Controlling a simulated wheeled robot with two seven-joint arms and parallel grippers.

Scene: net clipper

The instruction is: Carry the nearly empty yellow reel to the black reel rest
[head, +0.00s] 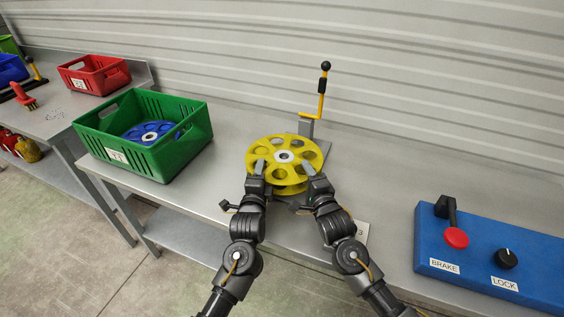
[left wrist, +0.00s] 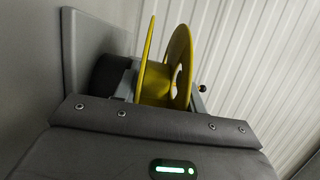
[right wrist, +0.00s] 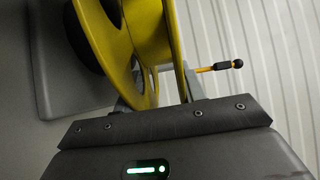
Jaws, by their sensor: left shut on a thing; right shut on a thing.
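The yellow reel (head: 262,149), with two holed flanges and a pale hub, lies flat over the grey worktop in the middle of the head view. My left gripper (head: 261,168) is shut on its near left side and my right gripper (head: 309,170) on its near right side. In the left wrist view a black round rest (left wrist: 107,72) stands on a grey plate (left wrist: 88,42), directly under the reel. The rest also shows in the right wrist view (right wrist: 88,40). I cannot tell whether reel and rest touch. The head view hides the rest.
A yellow lever (head: 321,98) with a black knob stands just behind the reel. A green crate (head: 180,160) holding a blue reel (head: 135,131) is at the left. A blue control box (head: 480,262) labelled BRAKE and LOCK is at the right. A red crate (head: 96,75) stands further left.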

